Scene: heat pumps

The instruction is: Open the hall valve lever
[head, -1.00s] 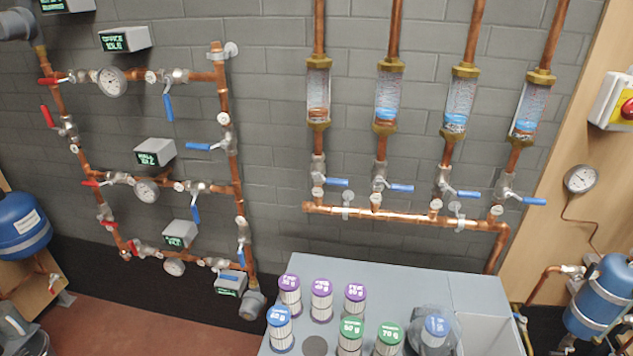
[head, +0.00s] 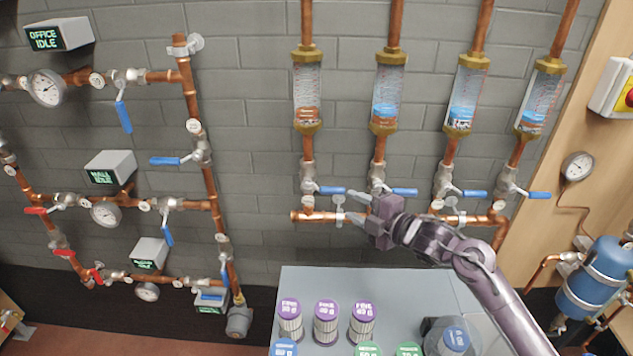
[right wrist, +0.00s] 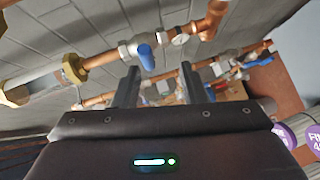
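The hall box (head: 110,168), a grey unit whose green display seems to read HALL IDLE, is on the left of the head view. Below it a copper branch carries a gauge (head: 106,214) and a valve with a blue lever (head: 167,233), which hangs down across the pipe. A red lever (head: 37,210) is at the branch's left end. My right gripper (head: 352,206) is open and empty, right of the hall branch, in front of the lower copper manifold. Its two fingers (right wrist: 157,86) stand apart in the right wrist view. My left gripper is out of view.
Several clear flow tubes (head: 386,97) with blue levers below hang on the right. A grey bench (head: 390,285) with labelled filters (head: 326,320) stands below. A vertical copper pipe (head: 212,195) with another blue-lever valve (head: 165,161) stands right of the hall branch.

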